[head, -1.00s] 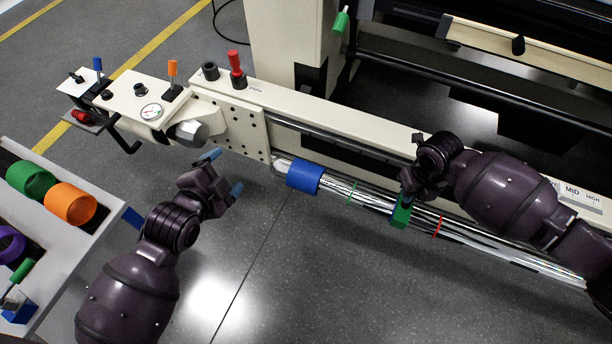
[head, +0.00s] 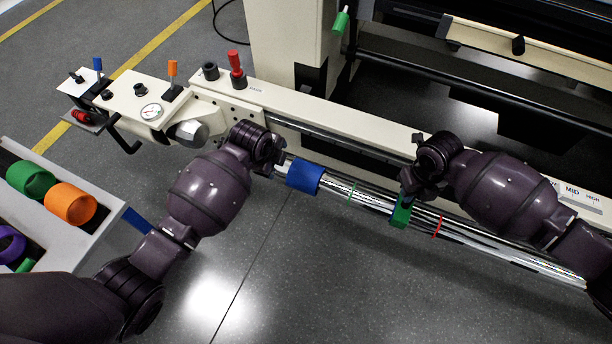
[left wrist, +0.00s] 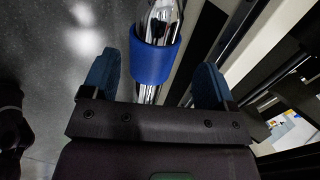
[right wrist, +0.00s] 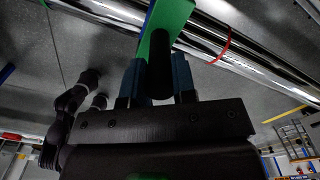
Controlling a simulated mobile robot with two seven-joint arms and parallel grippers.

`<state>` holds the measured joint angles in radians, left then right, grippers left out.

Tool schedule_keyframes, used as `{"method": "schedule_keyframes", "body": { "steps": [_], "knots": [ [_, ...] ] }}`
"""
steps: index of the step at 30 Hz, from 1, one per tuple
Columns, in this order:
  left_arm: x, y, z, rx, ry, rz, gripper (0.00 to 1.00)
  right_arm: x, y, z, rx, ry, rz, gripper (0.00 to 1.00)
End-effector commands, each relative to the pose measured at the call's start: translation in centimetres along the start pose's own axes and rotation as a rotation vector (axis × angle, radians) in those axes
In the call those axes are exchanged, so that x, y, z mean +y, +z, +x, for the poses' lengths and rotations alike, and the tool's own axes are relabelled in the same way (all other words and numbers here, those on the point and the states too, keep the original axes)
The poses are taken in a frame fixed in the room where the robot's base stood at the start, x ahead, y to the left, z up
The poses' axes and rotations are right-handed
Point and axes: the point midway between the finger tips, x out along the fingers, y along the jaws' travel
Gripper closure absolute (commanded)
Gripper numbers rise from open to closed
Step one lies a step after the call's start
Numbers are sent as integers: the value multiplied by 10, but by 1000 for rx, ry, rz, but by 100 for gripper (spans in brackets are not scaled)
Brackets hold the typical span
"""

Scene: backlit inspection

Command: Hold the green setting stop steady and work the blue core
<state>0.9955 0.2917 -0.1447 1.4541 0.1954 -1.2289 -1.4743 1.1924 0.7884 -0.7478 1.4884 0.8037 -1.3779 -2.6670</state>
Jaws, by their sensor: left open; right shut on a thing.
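The blue core (head: 304,177) is a short sleeve around the shiny bar (head: 375,202), near the bar's left end. My left gripper (left wrist: 155,82) is open, with its fingers apart on either side of the bar; the blue core shows between and just beyond the fingertips in the left wrist view (left wrist: 155,62). In the head view the left hand is just left of the core. The green setting stop (head: 402,212) is on the bar to the right. My right gripper (right wrist: 158,80) is shut on the green setting stop (right wrist: 172,14), on its dark handle part.
A green ring mark (head: 351,191) and a red ring (head: 437,227) lie on the bar either side of the stop. A cream beam (head: 340,120) runs behind the bar. A tray with green and orange rolls (head: 70,203) stands at left. Floor in front is open.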

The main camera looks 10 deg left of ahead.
Motion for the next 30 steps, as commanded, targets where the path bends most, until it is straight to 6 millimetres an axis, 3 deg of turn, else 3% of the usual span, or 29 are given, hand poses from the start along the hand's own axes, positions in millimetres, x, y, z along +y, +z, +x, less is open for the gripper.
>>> {"method": "schedule_keyframes", "body": {
  "steps": [21,30],
  "knots": [
    [2,0,78,1,4,0,20,1,-3,5,9,1,0,100],
    [1,-1,97,1,1,-1,20,0,-3,5,9,0,0,100]
  ]
}}
